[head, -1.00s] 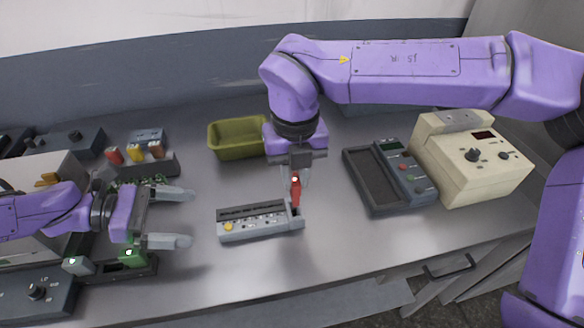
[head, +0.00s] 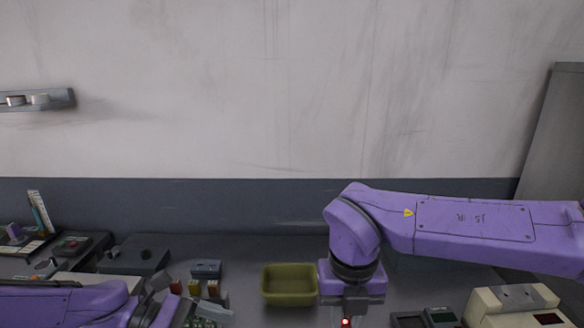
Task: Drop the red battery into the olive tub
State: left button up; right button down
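The olive tub (head: 290,299) stands on the bench, left of my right gripper, and its inside looks empty. My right gripper (head: 348,318) points down at the bottom edge of the head view. The red tip of the battery (head: 346,323) shows between its fingers. The fingertips and the rest of the battery are cut off, so I cannot tell whether the fingers press on it. My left gripper (head: 190,318) is at the lower left, away from the tub. Its far finger shows; the near one is below the picture, and it was open a second ago.
A small grey-blue box (head: 206,269) and several coloured parts in a holder stand left of the tub. A cream instrument (head: 515,305) and a dark device (head: 438,317) are at the lower right. The bench behind the tub is clear up to the wall.

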aim_at(293, 292)
jog(key=k, duration=1)
